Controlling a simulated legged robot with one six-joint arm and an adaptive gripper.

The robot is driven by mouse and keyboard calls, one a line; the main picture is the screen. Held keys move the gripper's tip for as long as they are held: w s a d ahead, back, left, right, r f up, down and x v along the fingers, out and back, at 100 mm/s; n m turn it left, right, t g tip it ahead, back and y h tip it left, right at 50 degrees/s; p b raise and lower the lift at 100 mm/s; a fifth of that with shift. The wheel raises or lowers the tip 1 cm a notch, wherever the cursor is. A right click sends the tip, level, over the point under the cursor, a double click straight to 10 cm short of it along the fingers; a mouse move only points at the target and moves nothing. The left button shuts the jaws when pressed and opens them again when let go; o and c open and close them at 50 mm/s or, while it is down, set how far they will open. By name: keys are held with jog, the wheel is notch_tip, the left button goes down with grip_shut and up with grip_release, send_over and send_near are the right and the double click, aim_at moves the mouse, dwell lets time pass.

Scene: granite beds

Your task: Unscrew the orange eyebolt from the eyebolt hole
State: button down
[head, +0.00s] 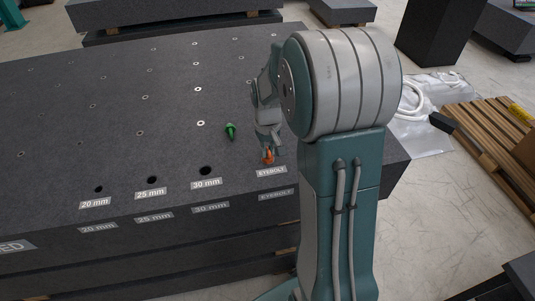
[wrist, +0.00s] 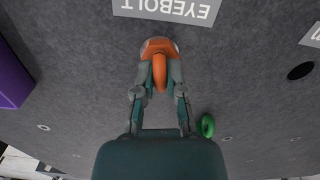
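The orange eyebolt (head: 268,157) sits at the granite bed's front edge, just behind the EYEBOLT label (head: 271,171). In the wrist view the orange eyebolt (wrist: 159,72) shows from above, its ring edge-on between my fingers. My gripper (wrist: 160,74) is around the ring from both sides, with the fingertips close against it. In the head view my gripper (head: 268,148) points down at the eyebolt, partly hidden by my arm. The eyebolt hole is hidden under the eyebolt. The eyebolt's collar appears down at the granite surface; its thread is not visible.
A green eyebolt (head: 230,131) stands on the bed behind and left of my gripper. Holes labelled 20, 25 and 30 mm (head: 205,170) lie to the left. A purple object (wrist: 12,78) is at the wrist view's left edge. Wooden pallets (head: 495,135) lie right.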

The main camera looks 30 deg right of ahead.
aim_at(267, 148)
jog(key=shift+r, duration=0.7)
dwell(0.5)
jog(key=shift+r, duration=1.7)
